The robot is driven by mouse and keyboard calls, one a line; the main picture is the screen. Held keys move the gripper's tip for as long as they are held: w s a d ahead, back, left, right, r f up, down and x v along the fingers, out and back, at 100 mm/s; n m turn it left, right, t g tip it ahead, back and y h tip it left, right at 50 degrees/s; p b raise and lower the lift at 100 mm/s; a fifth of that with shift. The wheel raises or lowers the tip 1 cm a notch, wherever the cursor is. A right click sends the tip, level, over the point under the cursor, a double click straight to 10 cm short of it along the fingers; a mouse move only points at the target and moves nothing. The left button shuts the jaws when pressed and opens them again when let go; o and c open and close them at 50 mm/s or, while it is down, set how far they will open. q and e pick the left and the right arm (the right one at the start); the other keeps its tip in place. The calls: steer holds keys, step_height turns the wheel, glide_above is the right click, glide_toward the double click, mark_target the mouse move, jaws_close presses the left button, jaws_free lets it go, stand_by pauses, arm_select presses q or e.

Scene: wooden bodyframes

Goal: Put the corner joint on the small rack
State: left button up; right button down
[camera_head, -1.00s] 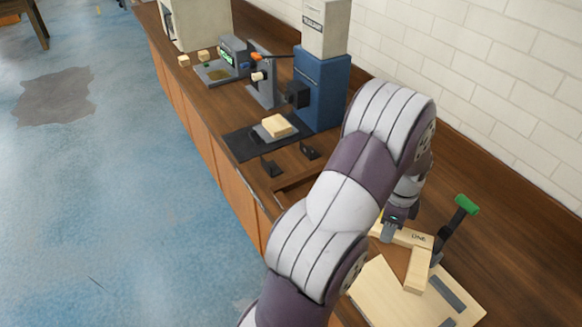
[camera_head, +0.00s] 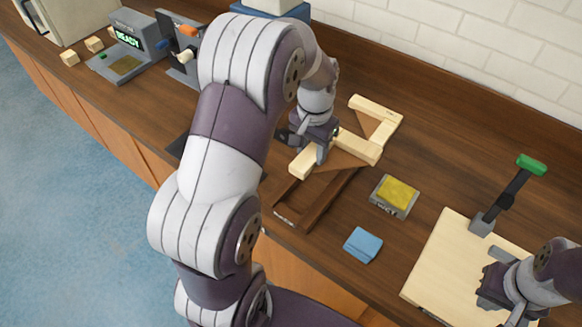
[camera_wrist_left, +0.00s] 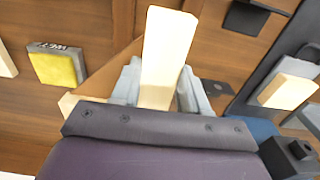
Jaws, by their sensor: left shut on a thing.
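My left gripper (camera_head: 313,148) is shut on one light-wood arm of the corner joint (camera_head: 308,161), an L of two light bars with a brown web between them. In the left wrist view the held bar (camera_wrist_left: 166,60) stands between the fingers, with the brown web to its left. The small rack (camera_head: 327,204), a dark wooden frame, lies below the joint near the counter's front edge. I cannot tell whether the joint touches it. My right gripper (camera_head: 492,285) is over the pale board at lower right; its fingers are not clear.
Another light-wood L piece (camera_head: 378,108) lies just behind the held joint. A yellow pad in a grey tray (camera_head: 395,194) and a blue cloth (camera_head: 363,245) lie right of the rack. A READY device (camera_head: 130,45) stands far left.

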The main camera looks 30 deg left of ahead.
arm_select(q)
glide_above(290, 177)
step_height(290, 177, down, 3)
steer(key=shift+a+r, duration=0.1)
step_height(290, 177, down, 4)
steer(key=shift+r+p, duration=0.1)
steer(key=shift+p, duration=0.5)
steer(key=shift+f, duration=0.2)
steer(key=shift+f, duration=0.1)
steer(key=o, duration=1.2)
step_height(290, 177, up, 12)
steer(key=shift+t, duration=0.4)
steer(key=s+d, duration=0.1)
steer(key=d, duration=0.1)
steer(key=s+d+f, duration=0.1)
steer(key=s+d, duration=0.1)
steer(key=d, duration=0.1)
steer(key=s+d+f, duration=0.1)
steer(key=s+d, duration=0.1)
steer(key=d, duration=0.1)
steer(key=shift+s+b, duration=0.25)
steer(key=shift+b, duration=0.15)
steer(key=s+d+f, duration=0.1)
steer(key=s+d, duration=0.2)
steer(key=s, duration=0.2)
steer(key=shift+f+n+t, duration=0.3)
steer(key=shift+f, duration=0.05)
